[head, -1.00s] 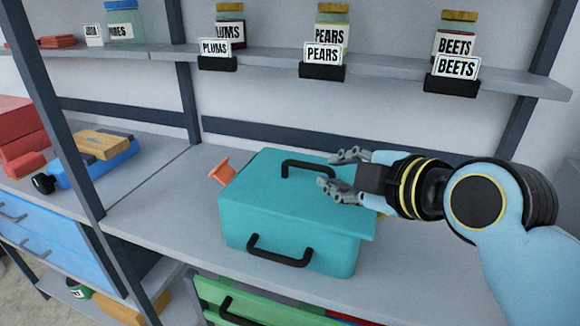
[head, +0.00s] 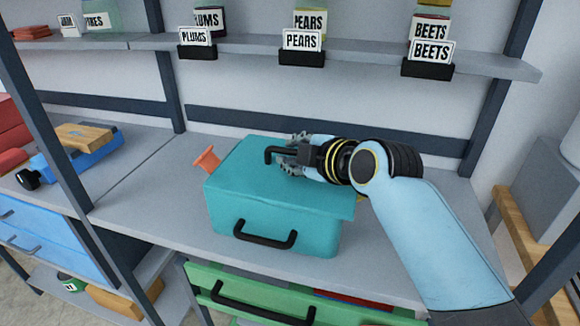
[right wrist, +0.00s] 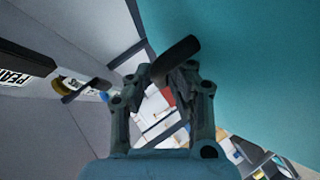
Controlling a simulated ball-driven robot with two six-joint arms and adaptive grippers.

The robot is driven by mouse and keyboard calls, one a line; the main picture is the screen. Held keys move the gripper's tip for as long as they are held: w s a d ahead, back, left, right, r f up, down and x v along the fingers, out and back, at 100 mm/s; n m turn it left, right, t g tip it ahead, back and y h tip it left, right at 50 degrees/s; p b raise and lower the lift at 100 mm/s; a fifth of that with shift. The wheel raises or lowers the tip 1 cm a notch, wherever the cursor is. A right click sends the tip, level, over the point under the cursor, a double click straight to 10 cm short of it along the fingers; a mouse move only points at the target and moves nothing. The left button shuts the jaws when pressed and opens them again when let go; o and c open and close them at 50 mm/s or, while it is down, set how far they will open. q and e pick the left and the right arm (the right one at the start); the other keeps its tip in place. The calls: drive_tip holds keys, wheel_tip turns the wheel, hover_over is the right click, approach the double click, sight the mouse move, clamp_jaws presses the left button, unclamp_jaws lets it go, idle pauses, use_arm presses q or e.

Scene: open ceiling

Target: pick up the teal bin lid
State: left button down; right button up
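The teal bin lid (head: 245,172) lies on top of the teal bin (head: 275,228) on the grey bench. Its black top handle (head: 269,153) is partly hidden by my right gripper. My right gripper (head: 287,157) is over the lid, its fingers apart on either side of the handle. In the right wrist view, the dark handle (right wrist: 178,58) reaches between the fingertips (right wrist: 168,78), with teal surface to the right. I cannot tell whether the fingers touch the handle. My left gripper is out of view.
An orange funnel-like piece (head: 207,159) is close to the bin's left side. A shelf (head: 350,56) with labelled jars runs above the bench. A green drawer (head: 240,292) is below.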

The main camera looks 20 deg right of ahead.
drive_tip(key=shift+s, duration=0.1)
clamp_jaws()
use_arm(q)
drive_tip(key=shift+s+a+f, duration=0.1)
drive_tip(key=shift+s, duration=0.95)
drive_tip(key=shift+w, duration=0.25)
use_arm(e)
drive_tip(key=shift+r, duration=0.1)
